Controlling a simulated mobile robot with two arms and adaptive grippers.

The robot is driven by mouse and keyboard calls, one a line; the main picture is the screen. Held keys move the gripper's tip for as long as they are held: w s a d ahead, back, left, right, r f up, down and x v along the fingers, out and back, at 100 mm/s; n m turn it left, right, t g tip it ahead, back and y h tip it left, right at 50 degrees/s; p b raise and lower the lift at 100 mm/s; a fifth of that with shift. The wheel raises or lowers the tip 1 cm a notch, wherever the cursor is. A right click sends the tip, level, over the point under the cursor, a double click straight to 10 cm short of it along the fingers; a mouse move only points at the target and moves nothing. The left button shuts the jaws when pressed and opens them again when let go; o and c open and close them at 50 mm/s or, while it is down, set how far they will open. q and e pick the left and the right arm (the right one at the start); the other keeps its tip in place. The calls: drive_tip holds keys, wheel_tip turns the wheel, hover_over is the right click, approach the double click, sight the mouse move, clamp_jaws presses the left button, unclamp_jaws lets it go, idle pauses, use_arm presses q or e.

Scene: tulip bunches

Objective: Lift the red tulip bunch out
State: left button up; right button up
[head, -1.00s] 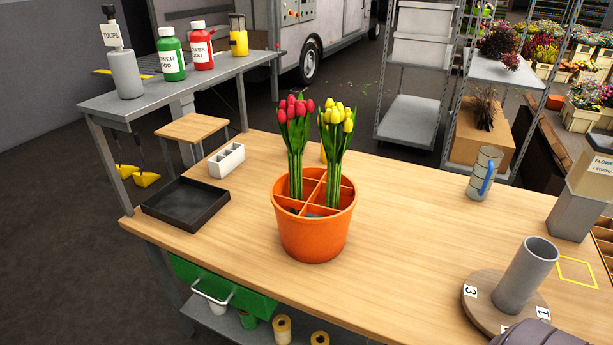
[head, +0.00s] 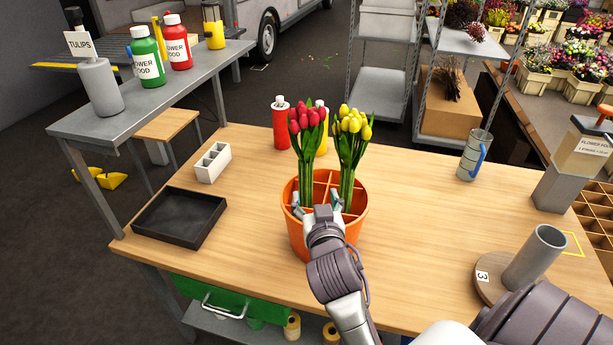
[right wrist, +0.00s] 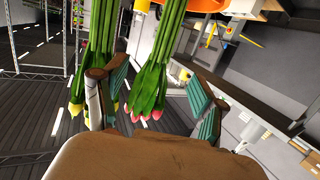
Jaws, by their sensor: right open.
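The red tulip bunch (head: 306,135) stands upright in the left rear part of a divided orange pot (head: 297,236). The yellow tulip bunch (head: 352,130) stands to its right in the same pot. My right gripper (head: 317,204) is open at the pot's rim, its fingers pointing in towards the stems. In the right wrist view, the red bunch (right wrist: 150,85) lies between the open fingers of the right gripper (right wrist: 160,98), apart from the right finger. The yellow bunch (right wrist: 98,50) is outside the left finger. My left gripper is out of view.
A red bottle (head: 281,128) stands close behind the red bunch. A black tray (head: 180,217) and a white divided box (head: 212,162) lie to the left.

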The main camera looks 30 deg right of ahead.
sight(307, 172)
drive_tip(key=p+x, duration=0.1)
drive_tip(key=x, duration=0.7)
drive_tip(key=shift+w+r+p, duration=0.1)
drive_tip(key=shift+w+p, duration=0.05)
drive_tip(key=shift+p, duration=0.15)
drive_tip(key=p+x, duration=0.2)
drive_tip(key=x, duration=0.2)
drive_tip(key=shift+w+r, duration=0.1)
drive_tip(key=shift+w, duration=0.4)
drive_tip(key=shift+w+d, duration=0.15)
drive_tip(key=shift+w, duration=0.1)
drive_tip(key=shift+s, duration=0.1)
drive_tip(key=c, duration=0.4)
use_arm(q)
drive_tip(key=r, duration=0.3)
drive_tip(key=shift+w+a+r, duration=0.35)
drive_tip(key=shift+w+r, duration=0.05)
use_arm(e)
clamp_jaws()
